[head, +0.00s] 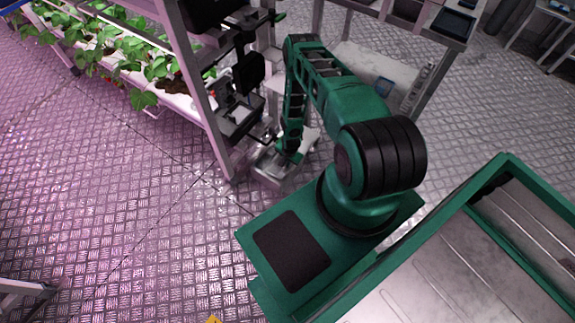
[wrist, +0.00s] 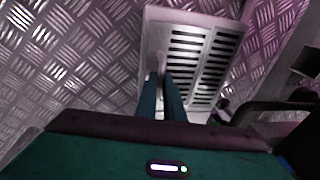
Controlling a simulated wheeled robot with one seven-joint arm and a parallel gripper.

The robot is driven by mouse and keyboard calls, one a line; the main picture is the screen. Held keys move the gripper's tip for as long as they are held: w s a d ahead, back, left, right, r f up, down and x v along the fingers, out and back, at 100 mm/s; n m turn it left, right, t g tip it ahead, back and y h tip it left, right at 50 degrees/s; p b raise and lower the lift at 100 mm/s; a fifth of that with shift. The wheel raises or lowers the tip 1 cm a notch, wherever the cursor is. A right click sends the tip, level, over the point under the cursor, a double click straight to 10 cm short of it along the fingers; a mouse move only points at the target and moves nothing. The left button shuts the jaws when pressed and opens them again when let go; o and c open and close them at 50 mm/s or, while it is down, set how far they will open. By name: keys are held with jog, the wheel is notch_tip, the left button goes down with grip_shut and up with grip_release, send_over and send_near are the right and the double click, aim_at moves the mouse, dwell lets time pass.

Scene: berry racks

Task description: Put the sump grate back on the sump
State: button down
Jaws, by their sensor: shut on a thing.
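The sump grate (wrist: 187,50) is a pale metal panel with rows of dark slots, seen in the wrist view beyond my fingers. My gripper (wrist: 162,82) has its two green fingers close together, shut on an upright pale part of the grate near its left side. In the head view my gripper (head: 287,150) points down beside the rack's foot, over a pale metal piece (head: 268,175) low at the floor. My arm hides part of it. I cannot tell the sump opening from the grate, nor whether the grate rests on it.
A plant rack (head: 200,95) with leafy green plants (head: 150,70) stands at the left, its post close to my gripper. Black equipment (head: 240,85) is mounted just behind. A shelf unit (head: 385,75) stands at the back. The patterned metal floor (head: 110,200) at left is clear.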

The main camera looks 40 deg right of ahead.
jog(key=shift+f, duration=0.95)
jog(key=c, duration=1.9)
grip_release()
jog(key=shift+o, duration=0.2)
